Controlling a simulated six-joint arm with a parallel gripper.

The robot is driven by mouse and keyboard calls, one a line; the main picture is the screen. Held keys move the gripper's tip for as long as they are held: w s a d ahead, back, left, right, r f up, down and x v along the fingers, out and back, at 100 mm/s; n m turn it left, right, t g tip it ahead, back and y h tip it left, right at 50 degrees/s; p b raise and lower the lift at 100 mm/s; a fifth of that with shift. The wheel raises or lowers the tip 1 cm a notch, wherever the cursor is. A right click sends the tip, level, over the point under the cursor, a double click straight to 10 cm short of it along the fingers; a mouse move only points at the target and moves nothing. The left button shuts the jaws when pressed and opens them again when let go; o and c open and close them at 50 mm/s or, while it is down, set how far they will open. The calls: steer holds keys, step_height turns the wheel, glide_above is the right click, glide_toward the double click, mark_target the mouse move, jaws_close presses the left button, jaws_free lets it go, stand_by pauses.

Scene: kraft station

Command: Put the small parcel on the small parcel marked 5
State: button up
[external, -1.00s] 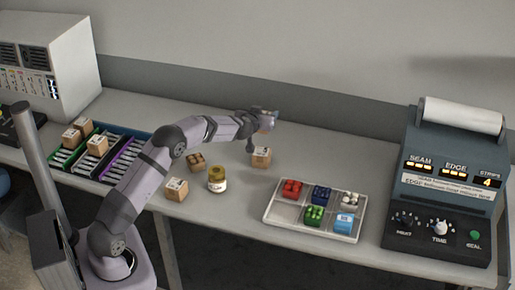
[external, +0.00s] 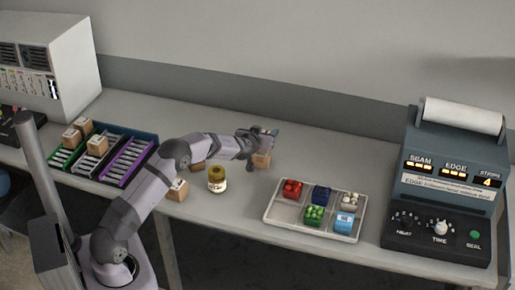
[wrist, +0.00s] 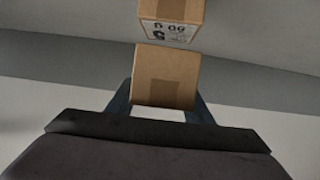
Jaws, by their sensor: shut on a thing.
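My gripper (external: 268,136) is shut on a small brown parcel; in the external view the fingers mostly hide it. In the wrist view the held parcel (wrist: 165,75) sits between the dark fingers (wrist: 163,95), with a tape patch on its near face. A second small parcel (external: 261,161) stands on the table just below my gripper. It also shows in the wrist view (wrist: 172,10), with a white label that appears upside down and seems to carry a 5. The two parcels look very close; I cannot tell whether they touch.
A jar (external: 217,179) and another parcel (external: 178,189) stand to the left. One more parcel (external: 198,166) is partly behind my arm. A white tray (external: 272,216) of coloured items lies to the right, before a sealing machine (external: 440,190). Bins with parcels (external: 72,138) are at far left.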

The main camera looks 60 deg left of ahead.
steer(key=shift+f, duration=0.95)
steer(key=shift+f, duration=0.15)
steer(key=o, duration=1)
steer(key=shift+o, duration=0.2)
steer(key=shift+s+d+r, duration=0.2)
steer(key=shift+r, duration=0.05)
steer(key=b+v, duration=0.3)
steer(key=v, duration=0.8)
steer(key=shift+s+d+r, duration=0.15)
